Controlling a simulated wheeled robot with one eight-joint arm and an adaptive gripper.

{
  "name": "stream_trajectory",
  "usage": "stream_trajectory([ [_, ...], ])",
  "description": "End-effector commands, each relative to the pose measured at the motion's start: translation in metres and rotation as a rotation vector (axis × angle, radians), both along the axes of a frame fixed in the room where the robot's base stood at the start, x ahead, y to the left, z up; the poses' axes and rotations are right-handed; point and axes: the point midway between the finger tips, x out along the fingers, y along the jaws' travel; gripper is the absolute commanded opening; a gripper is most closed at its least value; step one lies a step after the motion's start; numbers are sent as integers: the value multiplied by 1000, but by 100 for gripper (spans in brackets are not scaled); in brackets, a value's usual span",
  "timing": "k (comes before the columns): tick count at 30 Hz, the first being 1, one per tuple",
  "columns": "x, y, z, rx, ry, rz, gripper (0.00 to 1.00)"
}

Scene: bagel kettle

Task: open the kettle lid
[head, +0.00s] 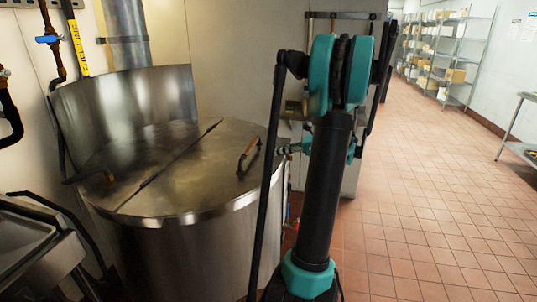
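The large round steel kettle (175,250) stands at the left in the head view. Its lid (205,178) lies flat and closed on top, with a straight seam across it. A brown-and-dark lid handle (247,157) stands near the right rim. My gripper (284,150) appears just right of the handle, partly behind my upright arm, and seems apart from it. Its fingers are too small and hidden to tell whether they are open or shut.
A curved steel backsplash (125,110) rises behind the kettle. Pipes (55,45) run up the wall at the left. A steel sink or tray (30,245) is at the lower left. The tiled floor (430,230) at right is clear; shelves (440,60) stand far back.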

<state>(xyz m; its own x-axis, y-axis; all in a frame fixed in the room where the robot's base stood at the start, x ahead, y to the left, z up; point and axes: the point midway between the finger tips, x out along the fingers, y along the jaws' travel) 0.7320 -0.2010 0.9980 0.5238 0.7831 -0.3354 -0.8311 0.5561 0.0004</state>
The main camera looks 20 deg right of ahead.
Motion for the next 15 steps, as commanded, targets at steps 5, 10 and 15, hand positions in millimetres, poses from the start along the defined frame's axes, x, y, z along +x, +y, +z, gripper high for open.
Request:
stream_trajectory([
  [5,14,22,-9,-1,1,3,0],
  [10,30,46,-19,-1,0,3,0],
  [15,42,63,-27,-2,1,2,0],
])
